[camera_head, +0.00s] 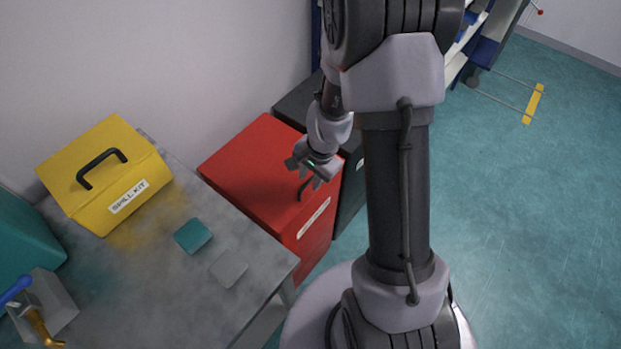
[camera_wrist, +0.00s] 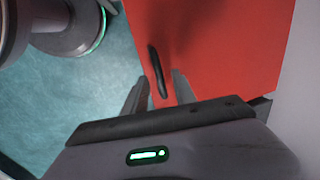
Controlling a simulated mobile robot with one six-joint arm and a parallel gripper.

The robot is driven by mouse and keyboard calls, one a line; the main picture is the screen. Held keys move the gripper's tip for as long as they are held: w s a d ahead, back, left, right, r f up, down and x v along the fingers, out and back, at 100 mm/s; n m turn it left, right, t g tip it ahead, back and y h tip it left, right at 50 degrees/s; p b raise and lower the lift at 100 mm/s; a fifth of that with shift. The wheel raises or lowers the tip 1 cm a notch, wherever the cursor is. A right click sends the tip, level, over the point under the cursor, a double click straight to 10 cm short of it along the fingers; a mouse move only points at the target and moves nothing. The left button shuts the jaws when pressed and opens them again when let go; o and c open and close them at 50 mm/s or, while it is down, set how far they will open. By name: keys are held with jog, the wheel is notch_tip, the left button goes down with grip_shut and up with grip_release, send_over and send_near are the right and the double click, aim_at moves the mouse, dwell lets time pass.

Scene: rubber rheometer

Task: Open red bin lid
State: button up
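The red bin (camera_head: 262,165) stands against the wall, right of the grey table, and its lid is down. A dark handle (camera_head: 303,190) sits on the lid near its front edge, above a white label. My gripper (camera_head: 318,178) is over the lid, close to this handle. In the wrist view, my gripper (camera_wrist: 158,92) has its two fingers apart, with the dark handle (camera_wrist: 157,72) between and just beyond the tips. The red lid (camera_wrist: 215,45) fills the upper right there. Whether a finger touches the handle I cannot tell.
A dark bin (camera_head: 350,185) stands right behind the red one. The grey table (camera_head: 165,275) at left bears a yellow spill kit box (camera_head: 105,175), a teal pad (camera_head: 193,235) and a grey pad (camera_head: 228,269). The teal floor (camera_head: 510,220) at right is mostly clear.

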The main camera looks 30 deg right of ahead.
grip_shut()
dwell(1.4)
